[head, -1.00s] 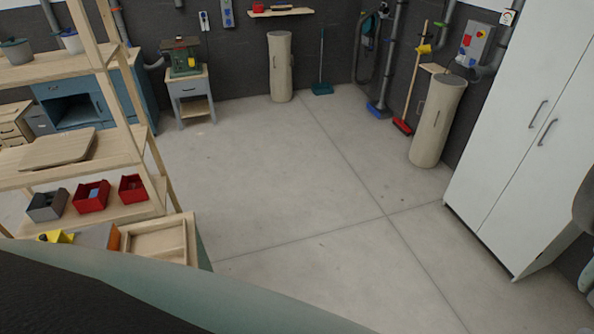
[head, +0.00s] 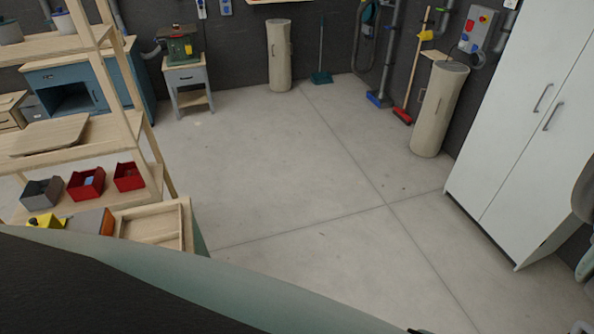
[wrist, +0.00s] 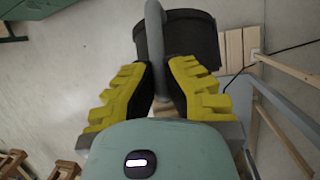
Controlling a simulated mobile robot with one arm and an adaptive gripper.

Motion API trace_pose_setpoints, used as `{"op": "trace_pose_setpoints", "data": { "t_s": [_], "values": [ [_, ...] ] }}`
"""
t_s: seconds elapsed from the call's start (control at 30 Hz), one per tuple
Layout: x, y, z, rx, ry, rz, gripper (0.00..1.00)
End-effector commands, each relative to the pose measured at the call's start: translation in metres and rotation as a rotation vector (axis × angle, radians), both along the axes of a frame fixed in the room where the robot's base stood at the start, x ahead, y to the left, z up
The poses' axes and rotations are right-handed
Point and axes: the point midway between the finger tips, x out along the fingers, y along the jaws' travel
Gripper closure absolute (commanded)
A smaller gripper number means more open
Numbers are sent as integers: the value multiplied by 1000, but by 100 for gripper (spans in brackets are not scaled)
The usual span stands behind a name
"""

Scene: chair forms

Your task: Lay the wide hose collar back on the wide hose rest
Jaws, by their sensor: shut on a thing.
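In the wrist view my gripper (wrist: 161,82), with yellow fingers and black pads, is shut on a grey curved piece (wrist: 154,35) that runs up from between the pads. A wide dark grey, rounded piece (wrist: 192,40) lies just beyond the fingertips, behind the grey piece; together they look like the wide hose collar, but I cannot tell where one part ends. The pads hide the gripped part. My gripper does not show clearly in the head view. I cannot pick out the wide hose rest in either view.
In the head view a wooden shelf (head: 75,125) with red bins (head: 86,183) stands left, and a white cabinet (head: 520,120) right. Beige cylinders (head: 279,55) (head: 438,110) stand by the dark walls. The middle floor (head: 290,160) is clear. Wooden slats (wrist: 236,50) lie right in the wrist view.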

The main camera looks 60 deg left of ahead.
Motion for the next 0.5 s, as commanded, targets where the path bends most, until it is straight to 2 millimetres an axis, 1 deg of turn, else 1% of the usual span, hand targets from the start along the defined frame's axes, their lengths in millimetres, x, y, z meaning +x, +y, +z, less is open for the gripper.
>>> {"op": "trace_pose_setpoints", "data": {
  "t_s": [0.3, 0.33, 0.5],
  "values": [
    [1, 1, 1, 0, -2, 4, 100],
    [1, 1, 1, 0, -1, 3, 86],
    [1, 1, 1, 0, -1, 3, 68]
  ]
}}
